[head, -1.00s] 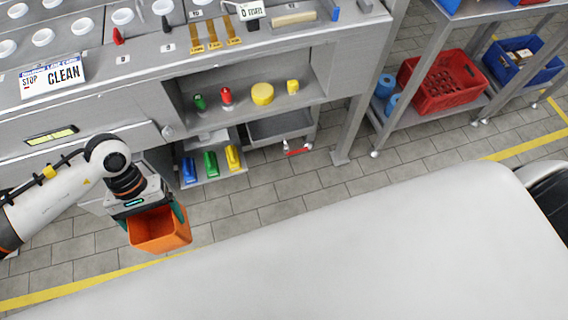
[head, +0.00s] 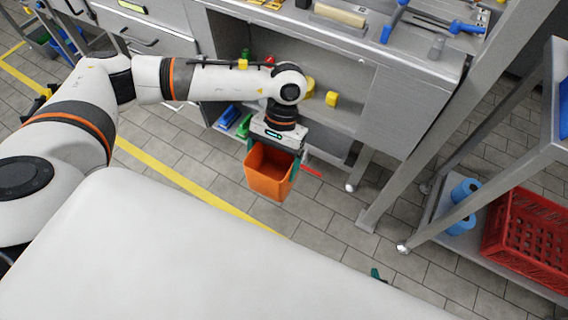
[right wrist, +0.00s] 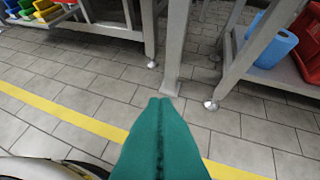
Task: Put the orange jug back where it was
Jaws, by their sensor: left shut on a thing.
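The orange jug (head: 268,186) is an open-topped, square-sided container. It hangs roughly upright above the floor in front of the workbench's lower shelves in the head view. My left gripper (head: 273,158) is shut on the jug at its upper part, with teal fingers at its sides. The arm above it hides part of the bench shelf. My right gripper (right wrist: 160,110) is shut, its teal fingers pressed together with nothing between them. Only a small teal tip of it shows in the head view (head: 378,275), past the edge of my white body.
The workbench shelf (head: 340,75) holds a yellow block (head: 331,99). Blue and green things (head: 229,117) lie on a low shelf left of the jug. A rack with blue rolls (head: 460,198) and a red crate (head: 525,240) stands at right.

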